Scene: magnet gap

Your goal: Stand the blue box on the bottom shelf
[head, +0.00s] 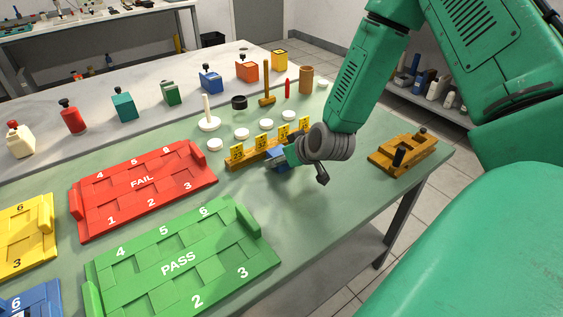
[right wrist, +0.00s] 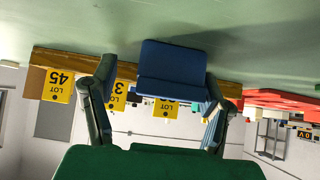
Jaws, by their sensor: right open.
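A blue block (head: 277,164), which looks like the blue box, sits on the green mat by the front of the wooden rack with yellow lot tags (head: 255,153). My right gripper (head: 292,159) is low over the mat at this block and partly hides it. In the right wrist view, which is upside down, the blue box (right wrist: 172,66) lies between the two spread fingers, closer to the right-hand one. A gap shows on the left side, and the gripper is open. Another blue box with a dark knob (head: 210,81) stands at the back. My left gripper is out of view.
A red FAIL tray (head: 143,188) and a green PASS tray (head: 180,260) lie left and in front. A wooden fixture (head: 403,150) stands near the right table edge. A low shelf with bottles (head: 420,100) is beyond, partly behind my arm. White discs and a mallet stand behind the rack.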

